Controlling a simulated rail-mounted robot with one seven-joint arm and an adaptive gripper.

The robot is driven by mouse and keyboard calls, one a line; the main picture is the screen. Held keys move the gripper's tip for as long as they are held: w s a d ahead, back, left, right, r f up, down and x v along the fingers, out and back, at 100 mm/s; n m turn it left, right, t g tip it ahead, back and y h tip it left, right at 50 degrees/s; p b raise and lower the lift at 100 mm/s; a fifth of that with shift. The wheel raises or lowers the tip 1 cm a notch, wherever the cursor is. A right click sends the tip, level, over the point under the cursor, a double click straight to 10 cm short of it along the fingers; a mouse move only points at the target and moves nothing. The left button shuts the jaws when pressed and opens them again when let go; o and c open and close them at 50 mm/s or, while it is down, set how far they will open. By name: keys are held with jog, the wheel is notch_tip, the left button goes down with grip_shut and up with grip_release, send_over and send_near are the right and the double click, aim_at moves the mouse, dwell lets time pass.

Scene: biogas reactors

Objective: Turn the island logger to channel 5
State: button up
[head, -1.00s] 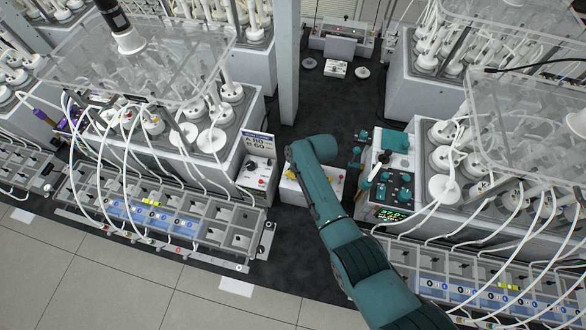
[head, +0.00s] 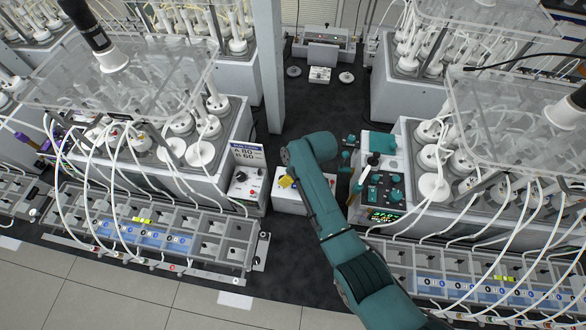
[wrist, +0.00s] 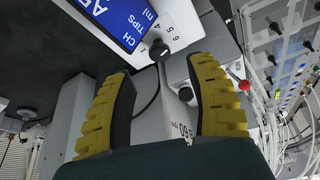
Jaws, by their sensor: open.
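In the wrist view the logger (wrist: 188,22) is a pale panel with a blue display lettered CH, TIPS and ml. A black selector knob (wrist: 160,50) sits beside the printed numbers 4, 5 and 6. The knob has a light mark, but I cannot tell which number it points to. My gripper (wrist: 160,72) is open, its yellow ribbed fingers on either side below the knob with nothing between them visibly held. In the head view my gripper's yellow part (head: 285,182) shows over a white box (head: 288,203); my arm hides the rest.
A grey reactor unit with an "A 80 B 60" sign (head: 247,153) stands left of the gripper. Hoses loop over both racks. Dark floor is free behind, towards a small white device (head: 319,74).

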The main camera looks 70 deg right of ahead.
jog(key=v, duration=0.6)
jog(key=shift+s+r, duration=0.1)
